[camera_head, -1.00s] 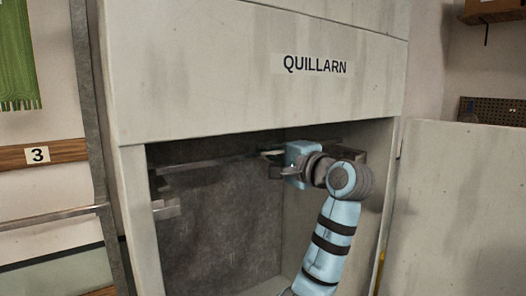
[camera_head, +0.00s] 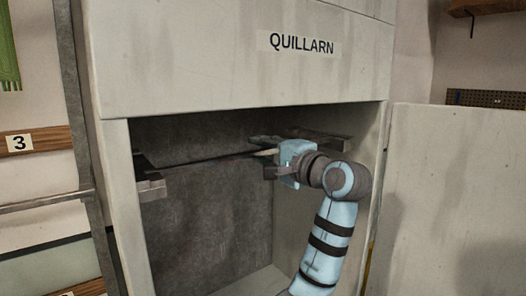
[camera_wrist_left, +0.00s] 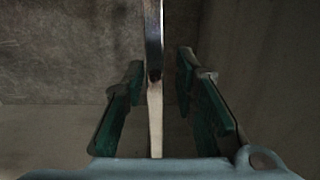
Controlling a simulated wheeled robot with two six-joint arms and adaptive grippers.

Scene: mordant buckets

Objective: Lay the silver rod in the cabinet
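The silver rod (camera_head: 215,158) is a thin bar running across the upper inside of the cabinet (camera_head: 240,92), which is labelled QUILLARN. Its left end is near the left bracket (camera_head: 150,190); its pale end is by my left gripper (camera_head: 266,156). In the left wrist view the rod (camera_wrist_left: 154,40) runs between the two green-padded fingers (camera_wrist_left: 160,85), with a gap on each side, so the gripper is open around it. The right bracket (camera_head: 325,142) is partly behind the gripper. I cannot tell whether the rod bears on both brackets. My right gripper is not in view.
The cabinet door (camera_head: 460,190) stands open at the right. The cabinet's side walls and upper front panel edge the opening. The space below the rod is clear. A rail (camera_head: 40,202) and a board marked 3 (camera_head: 18,143) are at the left.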

